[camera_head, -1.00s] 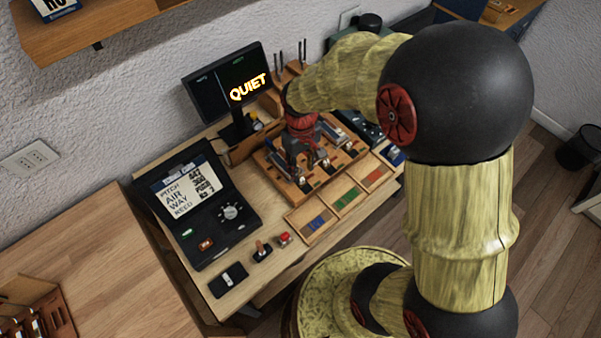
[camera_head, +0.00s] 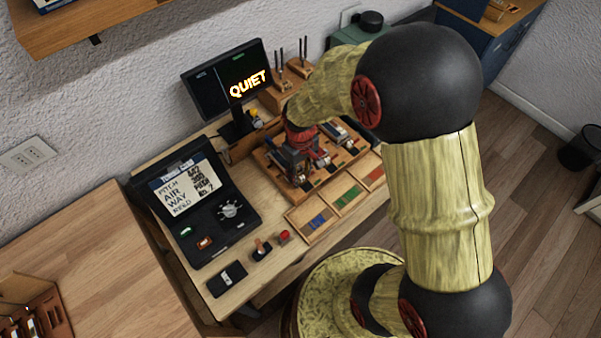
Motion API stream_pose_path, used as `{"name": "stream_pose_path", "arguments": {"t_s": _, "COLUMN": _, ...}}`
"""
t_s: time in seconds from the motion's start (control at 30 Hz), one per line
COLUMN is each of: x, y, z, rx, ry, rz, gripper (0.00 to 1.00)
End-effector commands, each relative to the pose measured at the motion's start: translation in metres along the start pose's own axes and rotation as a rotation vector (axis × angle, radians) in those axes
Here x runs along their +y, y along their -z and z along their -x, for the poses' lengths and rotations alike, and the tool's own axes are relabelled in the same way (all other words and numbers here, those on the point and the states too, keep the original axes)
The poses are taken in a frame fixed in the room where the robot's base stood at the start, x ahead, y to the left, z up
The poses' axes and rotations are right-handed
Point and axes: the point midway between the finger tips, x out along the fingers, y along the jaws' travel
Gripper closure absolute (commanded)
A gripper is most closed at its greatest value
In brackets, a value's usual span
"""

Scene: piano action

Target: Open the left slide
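A wooden action board (camera_head: 283,183) lies on the bench with several metal slide mechanisms in a row on it. The right mechanism (camera_head: 340,133) shows clear of my arm. The left slide is largely hidden by my gripper (camera_head: 297,166), which points down over the left part of the board. The gripper's red and dark body shows, but its fingertips are too small and dark to separate. I cannot tell whether they touch the left slide or how far open that slide is.
A monitor reading QUIET (camera_head: 228,84) stands behind the board. A tray with blue, green and red compartments (camera_head: 336,205) lies in front. My arm covers the right side.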

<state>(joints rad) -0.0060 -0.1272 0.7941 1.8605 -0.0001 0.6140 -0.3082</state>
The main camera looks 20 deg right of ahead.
Motion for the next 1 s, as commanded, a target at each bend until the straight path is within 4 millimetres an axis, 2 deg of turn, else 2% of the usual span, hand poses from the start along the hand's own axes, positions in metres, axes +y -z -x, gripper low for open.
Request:
{"name": "stream_pose_path", "arguments": {"t_s": 0.07, "x": 0.0, "y": 0.0, "z": 0.0003, "rx": 0.0, "ry": 0.0, "rz": 0.0, "gripper": 0.67}}
{"name": "stream_pose_path", "arguments": {"t_s": 0.67, "x": -0.0001, "y": -0.0002, "z": 0.0003, "rx": 0.0, "ry": 0.0, "rz": 0.0, "gripper": 1.0}}
{"name": "stream_pose_path", "arguments": {"t_s": 1.0, "x": -0.0001, "y": -0.0002, "z": 0.0003, "rx": 0.0, "ry": 0.0, "rz": 0.0, "gripper": 1.0}}
